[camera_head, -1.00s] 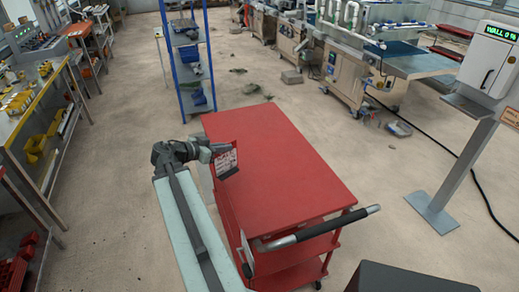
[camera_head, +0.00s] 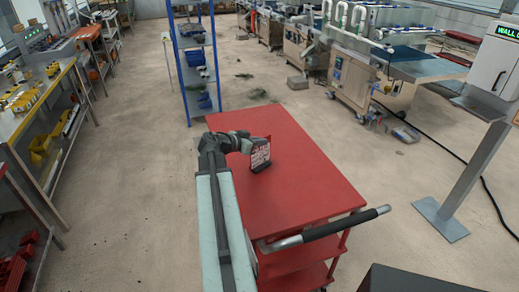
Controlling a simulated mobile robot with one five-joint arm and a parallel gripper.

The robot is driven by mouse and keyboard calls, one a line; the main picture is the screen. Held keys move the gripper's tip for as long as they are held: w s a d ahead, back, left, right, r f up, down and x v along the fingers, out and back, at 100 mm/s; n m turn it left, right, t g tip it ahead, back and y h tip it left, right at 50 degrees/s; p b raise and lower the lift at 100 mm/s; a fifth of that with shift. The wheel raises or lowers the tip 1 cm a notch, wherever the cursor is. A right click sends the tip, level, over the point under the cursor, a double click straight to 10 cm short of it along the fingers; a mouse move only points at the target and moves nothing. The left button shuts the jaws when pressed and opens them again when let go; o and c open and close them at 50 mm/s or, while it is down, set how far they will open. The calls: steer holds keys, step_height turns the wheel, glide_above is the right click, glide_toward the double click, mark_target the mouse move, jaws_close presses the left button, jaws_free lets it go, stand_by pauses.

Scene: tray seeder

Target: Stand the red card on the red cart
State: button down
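The red card (camera_head: 261,151) shows a red face with white print and has a dark strip at its foot. It is upright, a little tilted, over the left part of the red cart's top (camera_head: 300,190). I cannot tell whether its foot touches the cart top. My gripper (camera_head: 249,146) is at the card's upper left edge and appears shut on it; the fingertips are small and partly hidden. The cart has a flat red top, a lower shelf and a black-gripped handle (camera_head: 345,224) at its near end.
The cart top is otherwise bare. A blue shelf rack (camera_head: 186,70) stands behind the cart. A workbench (camera_head: 40,110) with yellow parts is at the left, and a grey post stand (camera_head: 470,175) is at the right. Floor between them is open.

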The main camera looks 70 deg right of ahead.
steer(key=shift+f, duration=0.25)
steer(key=c, duration=1.6)
jaws_free()
steer(key=shift+r, duration=0.1)
steer(key=shift+r, duration=0.1)
steer(key=shift+a+r+p, duration=0.15)
steer(key=shift+r+p, duration=0.1)
steer(key=shift+p, duration=0.2)
steer(key=p+v, duration=0.4)
steer(key=v, duration=0.7)
steer(key=shift+w+a, duration=0.2)
steer(key=shift+a, duration=0.05)
